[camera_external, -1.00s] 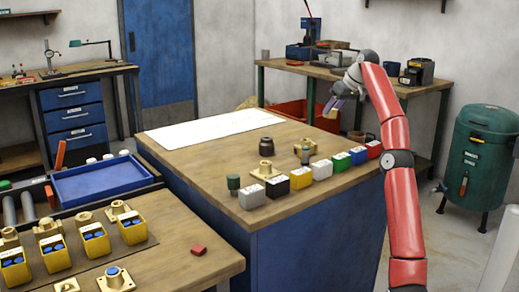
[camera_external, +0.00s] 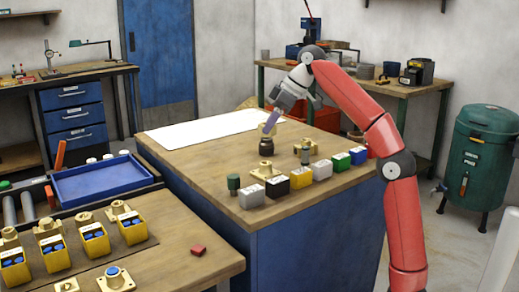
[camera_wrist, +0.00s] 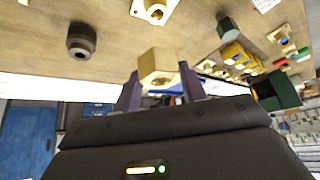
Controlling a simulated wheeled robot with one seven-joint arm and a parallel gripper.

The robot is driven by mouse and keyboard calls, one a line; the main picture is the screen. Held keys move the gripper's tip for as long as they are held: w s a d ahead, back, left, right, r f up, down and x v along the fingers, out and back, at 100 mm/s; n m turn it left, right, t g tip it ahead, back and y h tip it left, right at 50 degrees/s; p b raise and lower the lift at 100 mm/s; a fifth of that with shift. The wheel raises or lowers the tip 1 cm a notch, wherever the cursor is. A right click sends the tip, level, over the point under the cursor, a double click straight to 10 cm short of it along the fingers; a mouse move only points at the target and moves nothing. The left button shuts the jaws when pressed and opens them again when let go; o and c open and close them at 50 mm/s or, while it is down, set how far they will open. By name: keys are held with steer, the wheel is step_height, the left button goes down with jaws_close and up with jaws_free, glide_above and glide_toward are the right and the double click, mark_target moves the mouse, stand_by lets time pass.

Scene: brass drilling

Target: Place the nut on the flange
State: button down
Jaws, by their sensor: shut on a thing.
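My gripper (camera_external: 268,122) is shut on the brass nut (camera_wrist: 158,66), which sits between its two purple fingers in the wrist view. In the external view the gripper is above the far middle of the wooden table, close over a dark round part, and the nut (camera_external: 265,129) shows small at the fingertips. The brass flange (camera_external: 265,173) stands on the table nearer the camera than the gripper. It also shows at the top of the wrist view (camera_wrist: 146,14), cut by the edge. The nut is apart from the flange.
The dark round part (camera_external: 267,147) stands behind the flange; the wrist view shows it on the left (camera_wrist: 81,41). A green knob (camera_external: 233,183) and a row of coloured boxes (camera_external: 301,178) stand near the front edge. A white sheet (camera_external: 200,129) covers the clear back left.

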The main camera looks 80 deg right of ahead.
mark_target(274, 129)
steer(key=f+b, duration=0.1)
steer(key=f, duration=0.1)
steer(key=a+f+b, duration=0.1)
steer(key=shift+w+f, duration=0.1)
steer(key=shift+f, duration=0.25)
steer(key=shift+f+b, duration=1.25)
steer(key=shift+f, duration=0.85)
steer(key=shift+f, duration=0.1)
steer(key=c, duration=0.8)
jaws_free()
steer(key=shift+f, duration=0.1)
steer(key=shift+r, duration=0.6)
steer(key=p+v, duration=0.3)
steer(key=v, duration=0.8)
steer(key=shift+s+p, duration=0.25)
steer(key=shift+p, duration=0.15)
